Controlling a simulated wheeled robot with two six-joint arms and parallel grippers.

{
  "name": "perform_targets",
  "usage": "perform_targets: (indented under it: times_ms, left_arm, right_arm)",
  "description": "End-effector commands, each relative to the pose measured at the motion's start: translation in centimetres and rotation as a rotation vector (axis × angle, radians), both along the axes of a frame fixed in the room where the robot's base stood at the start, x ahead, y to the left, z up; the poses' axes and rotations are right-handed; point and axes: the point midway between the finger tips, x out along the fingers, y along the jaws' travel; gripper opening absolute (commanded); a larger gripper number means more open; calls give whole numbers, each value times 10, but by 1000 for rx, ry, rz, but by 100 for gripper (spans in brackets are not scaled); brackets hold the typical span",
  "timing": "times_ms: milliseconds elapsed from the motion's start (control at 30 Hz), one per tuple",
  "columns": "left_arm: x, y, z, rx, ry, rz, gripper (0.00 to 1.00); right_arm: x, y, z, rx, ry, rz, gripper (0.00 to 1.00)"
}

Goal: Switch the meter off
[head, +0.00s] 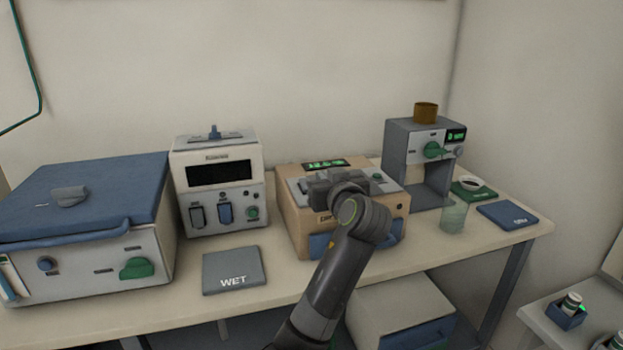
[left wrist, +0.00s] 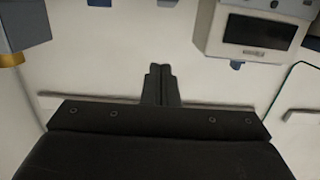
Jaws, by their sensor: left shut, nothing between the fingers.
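No label that I can read names the meter. A tan box (head: 296,222) has a lit green display (head: 326,164) on its sloped top, a small green knob (head: 378,177) at its right and blue parts in front. A white unit (head: 256,165) to its left has a dark display (head: 220,173); it also shows, inverted, in the left wrist view (left wrist: 213,38). My left gripper (head: 322,190) is over the tan box, hiding part of its top. In the left wrist view its fingers (left wrist: 160,70) are together and empty, against the pale wall.
A grey stand (head: 395,150) with a green knob, lit display and brown cup stands right. A blue-lidded box (head: 90,190) stands left. A WET pad (head: 233,270), a clear beaker (head: 454,217) and a blue pad (head: 508,216) lie on the table. Bare tabletop shows along the front.

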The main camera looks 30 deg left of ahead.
Motion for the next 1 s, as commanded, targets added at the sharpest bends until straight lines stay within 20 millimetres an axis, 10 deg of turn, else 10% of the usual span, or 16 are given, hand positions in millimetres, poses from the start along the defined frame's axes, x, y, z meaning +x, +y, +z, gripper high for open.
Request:
perform_targets:
  times_ms: [633,1000]
  left_arm:
    - [66,79,-10,1,3,3,0]
    - [68,80,-50,1,2,0,0]
  right_arm:
    - [-3,1,6,1,-7,2,11]
    - [-4,1,5,2,-1,1,11]
